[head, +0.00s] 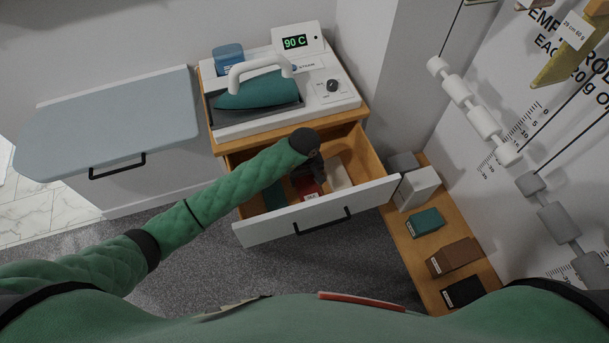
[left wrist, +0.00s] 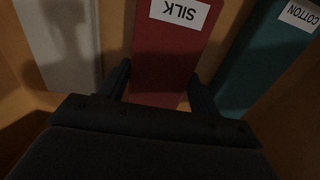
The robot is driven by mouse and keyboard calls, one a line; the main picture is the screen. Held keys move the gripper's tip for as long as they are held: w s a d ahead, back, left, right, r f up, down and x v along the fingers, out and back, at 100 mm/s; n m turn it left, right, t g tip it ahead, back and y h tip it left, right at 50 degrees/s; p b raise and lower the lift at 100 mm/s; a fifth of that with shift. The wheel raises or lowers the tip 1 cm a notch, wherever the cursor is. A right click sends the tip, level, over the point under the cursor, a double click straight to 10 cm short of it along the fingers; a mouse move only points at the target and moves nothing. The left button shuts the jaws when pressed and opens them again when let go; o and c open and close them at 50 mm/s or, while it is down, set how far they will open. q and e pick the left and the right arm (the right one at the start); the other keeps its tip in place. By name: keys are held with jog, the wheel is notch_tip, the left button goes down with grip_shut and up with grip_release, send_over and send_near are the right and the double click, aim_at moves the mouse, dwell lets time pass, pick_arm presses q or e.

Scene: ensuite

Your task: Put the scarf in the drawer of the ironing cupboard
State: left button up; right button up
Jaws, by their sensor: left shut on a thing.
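The drawer (head: 368,198) of the wooden-topped ironing cupboard (head: 290,135) is pulled open. My left gripper (head: 309,176) reaches down into it. In the left wrist view its two fingers (left wrist: 160,92) are on either side of a flat red piece (left wrist: 168,55) with a SILK label, and it is shut on that piece. The red piece also shows in the head view (head: 310,190), inside the drawer. I cannot tell from its shape whether it is the scarf. Fingers and wrist hide part of it. My right gripper is not in view.
A teal COTTON piece (left wrist: 262,60) and a pale piece (left wrist: 62,40) flank it in the drawer. A teal iron (head: 258,92) and a 90 C display (head: 296,42) are on top. A low shelf (head: 405,240) with labelled blocks stands right; an ironing board (head: 105,120) is left.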

pick_arm(q)
jog(key=shift+f, duration=0.1)
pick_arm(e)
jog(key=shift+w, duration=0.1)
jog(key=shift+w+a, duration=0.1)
pick_arm(q)
jog(key=shift+f, duration=0.1)
jog(key=o, duration=1.1)
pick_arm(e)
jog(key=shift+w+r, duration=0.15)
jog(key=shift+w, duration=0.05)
pick_arm(q)
jog(key=shift+r, duration=0.2)
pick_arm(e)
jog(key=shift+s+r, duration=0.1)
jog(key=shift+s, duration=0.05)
